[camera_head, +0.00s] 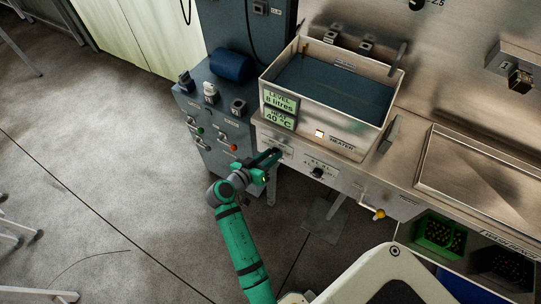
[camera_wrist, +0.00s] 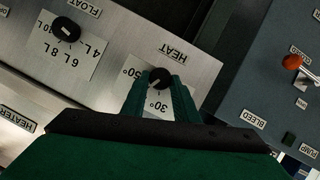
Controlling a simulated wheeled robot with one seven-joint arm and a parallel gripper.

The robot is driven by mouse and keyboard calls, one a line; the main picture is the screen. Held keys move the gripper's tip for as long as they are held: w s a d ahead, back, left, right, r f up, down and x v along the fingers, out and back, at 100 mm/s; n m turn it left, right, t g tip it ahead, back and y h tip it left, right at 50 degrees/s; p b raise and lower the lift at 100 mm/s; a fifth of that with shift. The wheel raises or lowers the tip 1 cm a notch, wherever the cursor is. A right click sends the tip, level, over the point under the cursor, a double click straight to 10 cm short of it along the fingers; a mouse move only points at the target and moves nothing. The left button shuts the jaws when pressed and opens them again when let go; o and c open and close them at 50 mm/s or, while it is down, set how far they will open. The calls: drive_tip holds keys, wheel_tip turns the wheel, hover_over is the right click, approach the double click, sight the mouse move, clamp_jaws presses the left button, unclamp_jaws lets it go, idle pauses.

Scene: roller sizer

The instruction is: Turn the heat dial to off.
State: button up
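The heat dial (camera_wrist: 160,78) is a round black knob on a steel panel, under the upside-down label HEAT in the wrist view. Marks that look like 30° and 50° stand around it, and its pale pointer mark slants to the lower left. My green gripper (camera_wrist: 161,84) has one finger on each side of the dial, close to its rim. I cannot tell whether the fingers touch it. In the head view my gripper (camera_head: 275,155) is at the panel front and mostly hides the dial.
The float dial (camera_wrist: 66,29) is to the left in the wrist view, and at the right of my gripper in the head view (camera_head: 317,172). A grey control box (camera_head: 215,130) with switches stands close on the left. The water tank (camera_head: 330,90) is above. A yellow-tipped valve (camera_head: 379,214) sticks out at the right.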

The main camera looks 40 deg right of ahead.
drive_tip(key=shift+n, duration=0.3)
drive_tip(key=n, duration=0.1)
drive_tip(key=n+g+h, duration=0.1)
drive_tip(key=shift+w+a+f+n+g, duration=0.15)
drive_tip(key=shift+w+n+g, duration=0.1)
drive_tip(key=shift+n+g, duration=0.05)
drive_tip(key=n+h, duration=0.1)
drive_tip(key=n, duration=0.1)
drive_tip(key=n+g+h, duration=0.1)
drive_tip(key=n, duration=0.1)
drive_tip(key=shift+w+f+g, duration=0.1)
drive_tip(key=shift+f+g, duration=0.1)
drive_tip(key=shift+g, duration=0.1)
drive_tip(key=n, duration=0.1)
drive_tip(key=n+h, duration=0.1)
drive_tip(key=n, duration=0.1)
drive_tip(key=n+h, duration=0.1)
drive_tip(key=n, duration=0.1)
drive_tip(key=shift+f, duration=0.3)
drive_tip(key=n, duration=0.2)
drive_tip(key=n+h, duration=0.1)
drive_tip(key=n, duration=0.1)
drive_tip(key=shift+f+t+h, duration=0.2)
drive_tip(key=shift+t+h, duration=0.1)
drive_tip(key=shift+t, duration=0.1)
drive_tip(key=shift+n, duration=0.5)
drive_tip(key=o, duration=1.1)
drive_tip(key=shift+c, duration=0.2)
